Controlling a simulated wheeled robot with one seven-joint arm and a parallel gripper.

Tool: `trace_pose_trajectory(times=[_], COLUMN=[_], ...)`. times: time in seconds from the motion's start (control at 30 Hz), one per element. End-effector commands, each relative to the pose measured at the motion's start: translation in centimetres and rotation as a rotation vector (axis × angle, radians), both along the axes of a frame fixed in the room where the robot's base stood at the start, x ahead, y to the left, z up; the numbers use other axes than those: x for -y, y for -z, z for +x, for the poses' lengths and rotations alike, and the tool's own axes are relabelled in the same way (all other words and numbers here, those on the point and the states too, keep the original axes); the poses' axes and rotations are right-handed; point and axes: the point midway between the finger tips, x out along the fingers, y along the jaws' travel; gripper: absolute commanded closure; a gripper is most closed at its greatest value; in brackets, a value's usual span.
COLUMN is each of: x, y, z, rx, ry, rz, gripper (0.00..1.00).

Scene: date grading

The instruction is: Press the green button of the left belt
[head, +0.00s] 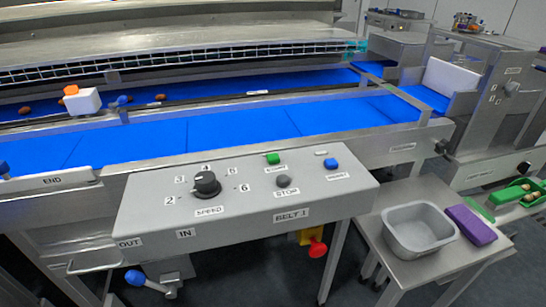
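The green button (273,158) stands on the sloping grey control panel (150,205) in front of the blue belt (235,125). A small label below the button is hard to read. The panel carries the label "BELT 1" (292,215). A dark grey round button (283,181) marked "STOP" sits just below and right of the green one. A blue button (331,163) lies further right. A black speed knob (206,183) with a numbered dial is to the left. My gripper is not in view, and nothing covers the green button.
A red and yellow emergency stop (318,247) hangs under the panel. A side table (405,265) at the right holds a grey tub (420,227) and a purple block (471,224). A blue-knobbed lever (135,277) sticks out low at left. Several brown dates lie on the rear belt.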

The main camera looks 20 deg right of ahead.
Motion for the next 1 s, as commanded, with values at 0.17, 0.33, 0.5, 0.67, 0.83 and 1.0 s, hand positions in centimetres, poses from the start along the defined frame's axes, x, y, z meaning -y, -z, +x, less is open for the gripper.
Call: trace_pose_trajectory(times=[0.17, 0.33, 0.5, 0.67, 0.83, 1.0], x=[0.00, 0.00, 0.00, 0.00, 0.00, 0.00], y=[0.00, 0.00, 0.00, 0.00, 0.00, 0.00], z=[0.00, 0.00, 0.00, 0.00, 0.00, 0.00], rx=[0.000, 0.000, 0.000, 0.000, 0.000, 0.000], ry=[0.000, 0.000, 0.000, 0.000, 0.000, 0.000], rz=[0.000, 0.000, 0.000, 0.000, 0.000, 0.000], gripper=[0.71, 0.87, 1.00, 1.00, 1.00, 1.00])
